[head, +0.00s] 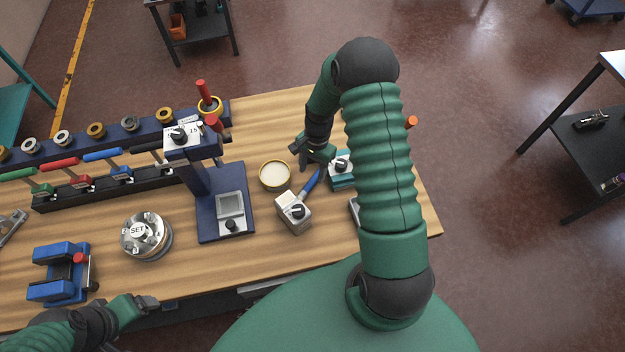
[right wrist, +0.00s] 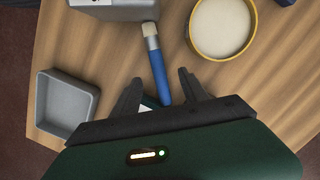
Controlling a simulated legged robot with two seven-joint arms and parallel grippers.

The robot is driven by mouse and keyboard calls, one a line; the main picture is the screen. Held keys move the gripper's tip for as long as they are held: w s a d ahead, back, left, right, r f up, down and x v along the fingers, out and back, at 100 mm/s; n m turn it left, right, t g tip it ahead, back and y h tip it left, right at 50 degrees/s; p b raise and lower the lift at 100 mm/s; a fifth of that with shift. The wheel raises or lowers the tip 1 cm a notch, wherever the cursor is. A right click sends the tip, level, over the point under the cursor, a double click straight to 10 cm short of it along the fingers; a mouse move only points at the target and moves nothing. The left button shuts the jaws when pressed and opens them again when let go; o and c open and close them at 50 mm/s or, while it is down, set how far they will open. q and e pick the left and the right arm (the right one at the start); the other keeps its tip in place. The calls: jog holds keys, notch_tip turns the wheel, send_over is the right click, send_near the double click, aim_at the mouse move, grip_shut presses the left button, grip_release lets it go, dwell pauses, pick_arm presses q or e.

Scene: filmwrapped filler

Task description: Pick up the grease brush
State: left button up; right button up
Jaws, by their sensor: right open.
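The grease brush (head: 312,181) has a blue handle and lies on the wooden bench between a tin of pale grease and a grey block. In the right wrist view the brush (right wrist: 157,68) shows its pale bristle end pointing away, with the handle running back between my fingers. My right gripper (head: 304,157) is open above the bench near the handle end. Its two fingers (right wrist: 160,88) stand either side of the handle, apart from it. My left gripper (head: 145,303) is at the lower left by the bench's front edge; its jaw state is unclear.
A grey tray (right wrist: 66,103) lies left in the wrist view. A blue press stand (head: 222,236) is further left.

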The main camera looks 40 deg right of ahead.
aim_at(309, 183)
jog(key=a+f+p, duration=0.2)
jog(key=f, duration=0.1)
jog(key=shift+s+a+f, duration=0.1)
jog(key=shift+s+a, duration=0.1)
jog(key=shift+a, duration=0.1)
jog(key=shift+d+f, duration=0.95)
jog(key=shift+c, duration=0.3)
jog(key=shift+s+d, duration=0.1)
jog(key=shift+c, duration=2.4)
jog(key=shift+a+r, duration=0.15)
jog(key=shift+a, duration=0.35)
jog(key=c, duration=0.5)
jog(key=shift+w+a, duration=0.15)
jog(key=shift+w, duration=0.05)
grip_shut()
pick_arm(q)
jog(key=shift+a+r, duration=0.8)
jog(key=shift+r, duration=0.3)
